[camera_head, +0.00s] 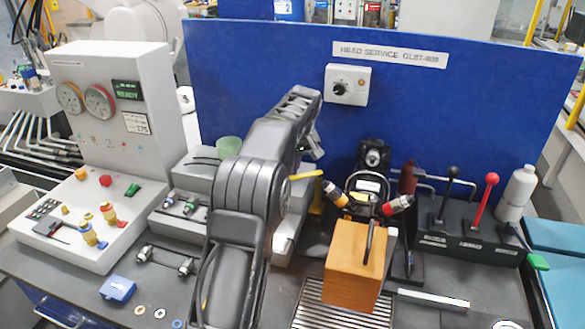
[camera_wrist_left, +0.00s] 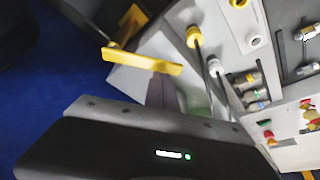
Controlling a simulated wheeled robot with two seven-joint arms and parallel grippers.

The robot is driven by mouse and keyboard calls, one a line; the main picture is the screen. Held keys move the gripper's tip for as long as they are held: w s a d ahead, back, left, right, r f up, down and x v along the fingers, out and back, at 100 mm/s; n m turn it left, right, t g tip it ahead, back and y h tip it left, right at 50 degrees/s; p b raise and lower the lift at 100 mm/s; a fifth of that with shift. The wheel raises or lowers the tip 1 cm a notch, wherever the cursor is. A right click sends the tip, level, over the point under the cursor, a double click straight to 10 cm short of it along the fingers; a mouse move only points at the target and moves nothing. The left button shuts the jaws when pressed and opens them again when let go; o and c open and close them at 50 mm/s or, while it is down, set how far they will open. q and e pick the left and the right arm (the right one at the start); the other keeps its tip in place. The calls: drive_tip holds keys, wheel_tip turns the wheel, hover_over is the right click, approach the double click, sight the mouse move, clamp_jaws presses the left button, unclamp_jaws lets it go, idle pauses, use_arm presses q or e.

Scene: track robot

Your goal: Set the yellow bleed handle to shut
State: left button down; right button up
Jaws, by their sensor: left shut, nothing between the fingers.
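The yellow bleed handle (camera_head: 306,175) is a flat yellow bar just right of my left forearm in the head view; its left end passes behind the arm. In the left wrist view the yellow bar (camera_wrist_left: 143,60) lies across the picture just beyond the fingertips. My left gripper (camera_head: 312,152) is shut and empty, close to the handle. Its dark fingers (camera_wrist_left: 163,92) point at the bar in the wrist view; I cannot tell whether they touch it. My arm hides part of the fitting around the handle. My right gripper is not in view.
A blue panel (camera_head: 255,75) stands behind. An orange block (camera_head: 350,270) and orange and red-capped connectors (camera_head: 395,205) are right of the arm. Black and red levers (camera_head: 487,195) stand farther right. A grey gauge console (camera_head: 110,100) is at left.

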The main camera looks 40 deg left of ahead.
sight(296, 179)
use_arm(q)
drive_tip(key=shift+s+d, duration=0.15)
drive_tip(key=shift+s+d+f+b, duration=0.1)
drive_tip(key=shift+s+d+b, duration=0.3)
drive_tip(key=shift+b, duration=0.25)
drive_tip(key=shift+s+d+b, duration=0.35)
drive_tip(key=shift+d+b, duration=0.2)
drive_tip(key=shift+d, duration=0.2)
drive_tip(key=shift+s+d+b, duration=0.15)
drive_tip(key=shift+d+b, duration=0.1)
drive_tip(key=shift+d, duration=0.7)
drive_tip(key=shift+s+d+b, duration=0.15)
drive_tip(key=shift+d+b, duration=0.1)
drive_tip(key=shift+d, duration=0.95)
